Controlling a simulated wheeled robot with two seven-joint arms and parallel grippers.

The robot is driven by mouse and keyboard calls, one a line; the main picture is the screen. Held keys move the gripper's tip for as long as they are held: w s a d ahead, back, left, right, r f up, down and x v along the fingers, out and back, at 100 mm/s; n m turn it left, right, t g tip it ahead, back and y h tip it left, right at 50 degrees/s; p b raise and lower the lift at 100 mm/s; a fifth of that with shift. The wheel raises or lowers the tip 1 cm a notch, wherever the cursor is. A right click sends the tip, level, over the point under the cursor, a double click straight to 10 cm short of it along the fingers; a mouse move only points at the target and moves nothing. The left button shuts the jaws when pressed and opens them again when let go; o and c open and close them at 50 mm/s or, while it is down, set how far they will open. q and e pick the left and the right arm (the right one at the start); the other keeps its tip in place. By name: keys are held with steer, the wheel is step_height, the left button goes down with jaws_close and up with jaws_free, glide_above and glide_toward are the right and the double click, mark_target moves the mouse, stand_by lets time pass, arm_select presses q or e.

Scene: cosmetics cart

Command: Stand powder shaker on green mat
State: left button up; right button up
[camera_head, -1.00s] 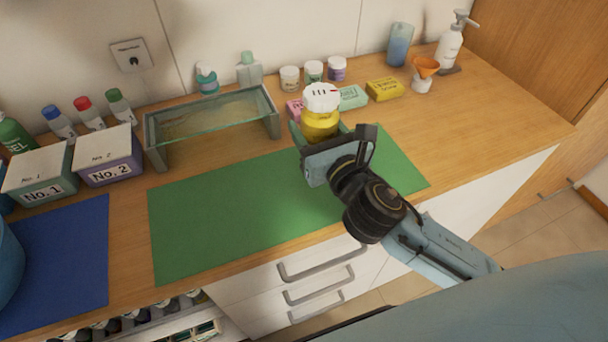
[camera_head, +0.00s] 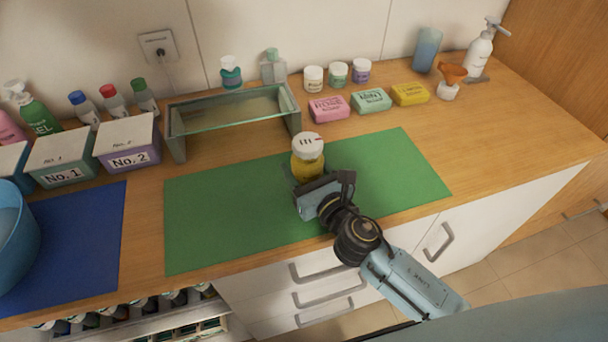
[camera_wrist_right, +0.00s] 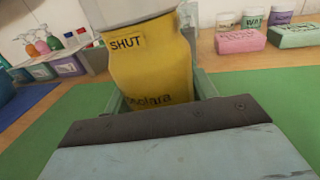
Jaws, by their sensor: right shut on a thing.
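The powder shaker (camera_head: 308,158) is a yellow container with a white lid, upright over the green mat (camera_head: 220,215). My right gripper (camera_head: 303,182) is shut on it from the front. In the right wrist view the shaker (camera_wrist_right: 150,65) fills the middle between the fingers, with "SHUT" readable near its lid. Its base is hidden behind the gripper, so I cannot tell whether it touches the mat. My left gripper is not in view.
A glass-topped stand (camera_head: 178,135) is behind the mat. Pink (camera_head: 329,108), mint (camera_head: 371,100) and yellow (camera_head: 410,93) soap boxes lie behind it. A blue mat (camera_head: 85,235) is at left. Much of the green mat is bare.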

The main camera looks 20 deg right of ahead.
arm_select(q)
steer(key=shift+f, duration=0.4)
arm_select(e)
steer(key=shift+f, duration=0.6)
steer(key=shift+f, duration=0.1)
steer(key=o, duration=0.6)
steer(key=shift+f+b, duration=0.15)
steer(key=shift+b, duration=0.15)
steer(key=o, duration=0.4)
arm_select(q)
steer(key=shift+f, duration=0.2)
